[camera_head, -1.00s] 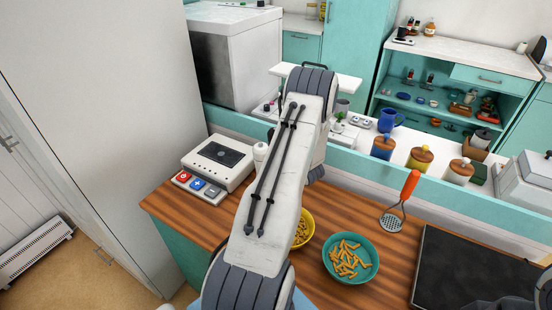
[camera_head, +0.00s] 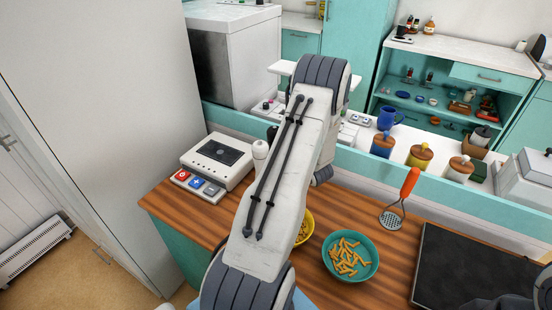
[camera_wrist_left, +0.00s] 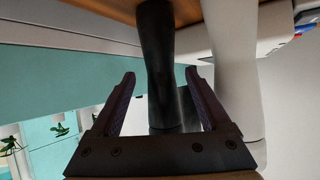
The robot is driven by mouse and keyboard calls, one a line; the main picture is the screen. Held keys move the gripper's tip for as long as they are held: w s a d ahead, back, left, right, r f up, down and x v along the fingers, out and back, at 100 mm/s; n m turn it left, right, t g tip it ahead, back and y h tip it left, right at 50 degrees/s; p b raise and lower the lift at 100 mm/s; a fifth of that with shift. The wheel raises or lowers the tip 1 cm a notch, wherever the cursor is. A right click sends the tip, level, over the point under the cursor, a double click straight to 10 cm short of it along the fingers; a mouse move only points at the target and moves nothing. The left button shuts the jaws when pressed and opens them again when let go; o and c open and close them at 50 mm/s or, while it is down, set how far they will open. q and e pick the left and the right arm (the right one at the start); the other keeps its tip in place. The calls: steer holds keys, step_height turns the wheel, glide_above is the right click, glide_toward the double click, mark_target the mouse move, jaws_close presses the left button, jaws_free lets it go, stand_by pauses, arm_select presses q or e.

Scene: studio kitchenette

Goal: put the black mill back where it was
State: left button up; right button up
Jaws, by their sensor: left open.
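The black mill (camera_wrist_left: 157,55) stands between the two fingers of my left gripper (camera_wrist_left: 160,76) in the left wrist view. The fingers are open, with a visible gap to the mill on each side. A white mill (camera_wrist_left: 232,60) is close beside it, outside the right-hand finger. In the head view the white mill (camera_head: 260,151) stands just right of the white appliance. My left forearm hides the left gripper and most or all of the black mill there. My right gripper is not in view.
The white appliance (camera_head: 217,155) with coloured buttons stands left of the mills. A teal bowl of pasta (camera_head: 350,256), a partly hidden yellow bowl (camera_head: 306,226) and an orange-handled masher (camera_head: 404,195) are on the wooden counter (camera_head: 175,211). A teal ledge (camera_head: 375,166) runs behind.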

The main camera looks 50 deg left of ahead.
arm_select(q)
steer(key=v, duration=0.8)
steer(key=w+d+r+m+t+h, duration=0.2)
steer(key=w+d+m+h, duration=0.15)
steer(key=d, duration=0.55)
steer(key=w+d+r+m+t+h, duration=0.1)
steer(key=w+d+m+t+h, duration=0.15)
steer(key=w+d, duration=0.4)
steer(key=s+d+r+m+h, duration=0.2)
steer(key=d+h, duration=0.1)
steer(key=d, duration=0.6)
steer(key=s+d+r+m+h, duration=0.2)
steer(key=s+d+h, duration=0.1)
steer(key=d, duration=0.6)
steer(key=s+d+r+m+g+h, duration=0.35)
steer(key=s+d+m, duration=0.25)
steer(key=s+d, duration=0.55)
steer(key=s+a+m+g+y, duration=0.1)
steer(key=s+m+g, duration=0.1)
steer(key=s, duration=0.6)
steer(key=s+a+r+m+g+y, duration=0.1)
steer(key=s+m, duration=0.3)
steer(key=s, duration=0.4)
steer(key=shift+s+a+r+g+b, duration=0.2)
steer(key=shift+a+g+b, duration=0.1)
steer(key=shift+a+g, duration=0.3)
